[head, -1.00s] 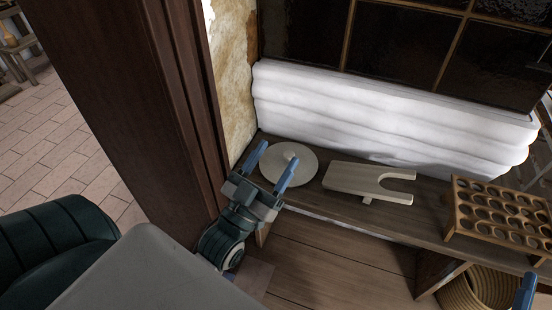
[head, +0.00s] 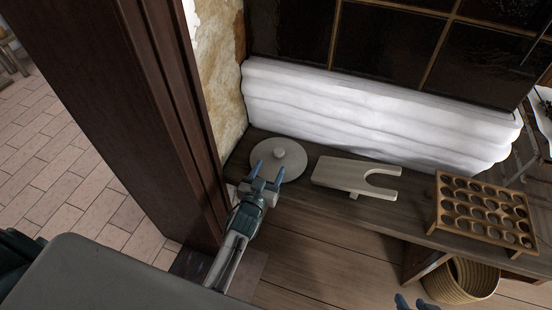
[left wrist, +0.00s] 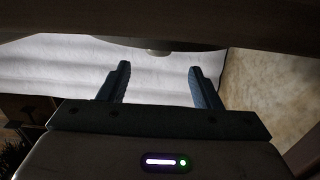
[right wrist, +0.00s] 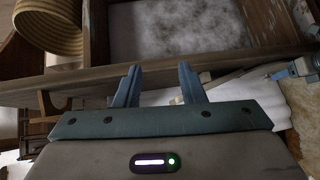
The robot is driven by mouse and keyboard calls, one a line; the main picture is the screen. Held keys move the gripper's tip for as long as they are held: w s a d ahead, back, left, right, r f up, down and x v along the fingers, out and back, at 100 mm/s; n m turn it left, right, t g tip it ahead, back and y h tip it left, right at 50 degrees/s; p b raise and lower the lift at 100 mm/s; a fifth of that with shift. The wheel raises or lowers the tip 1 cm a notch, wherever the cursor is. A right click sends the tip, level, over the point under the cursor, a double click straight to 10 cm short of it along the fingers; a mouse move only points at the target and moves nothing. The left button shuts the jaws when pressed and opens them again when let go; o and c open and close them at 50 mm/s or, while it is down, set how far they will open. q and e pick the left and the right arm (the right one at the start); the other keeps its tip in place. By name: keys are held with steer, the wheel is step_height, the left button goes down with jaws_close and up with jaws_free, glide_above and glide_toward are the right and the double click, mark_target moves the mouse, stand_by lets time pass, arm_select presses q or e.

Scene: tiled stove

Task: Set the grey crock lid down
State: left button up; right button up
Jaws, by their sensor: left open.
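The grey crock lid (head: 291,153), a flat round disc with a small knob, lies flat, knob up, at the left end of the wooden bench. My left gripper (head: 268,172) is open and empty at the lid's near edge; its fingertips overlap the lid's edge in the head view. In the left wrist view the lid's knob (left wrist: 158,53) shows beyond and between the open fingers (left wrist: 158,82), apart from them. My right gripper (head: 415,302) is at the bottom edge of the head view; its fingers (right wrist: 159,82) are apart with nothing between them.
A wooden bootjack (head: 340,174) lies right of the lid on the bench (head: 300,196). A wooden rack with round holes (head: 484,212) stands farther right. A woven basket (head: 460,283) is below. The white stove base (head: 370,120) rises behind; a dark wooden post (head: 150,110) stands left.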

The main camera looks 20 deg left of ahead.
mark_target(277, 156)
arm_select(q)
steer(key=w, duration=0.2)
steer(key=w+b, duration=0.1)
steer(key=w, duration=0.3)
steer(key=shift+d+f, duration=0.2)
steer(key=shift+f, duration=0.05)
steer(key=shift+w+b, duration=0.3)
steer(key=shift+w, duration=0.2)
steer(key=shift+r, duration=0.1)
jaws_close()
arm_select(e)
steer(key=shift+w+a+f+m+t, duration=0.25)
steer(key=shift+w+t, duration=0.25)
steer(key=shift+t, duration=0.4)
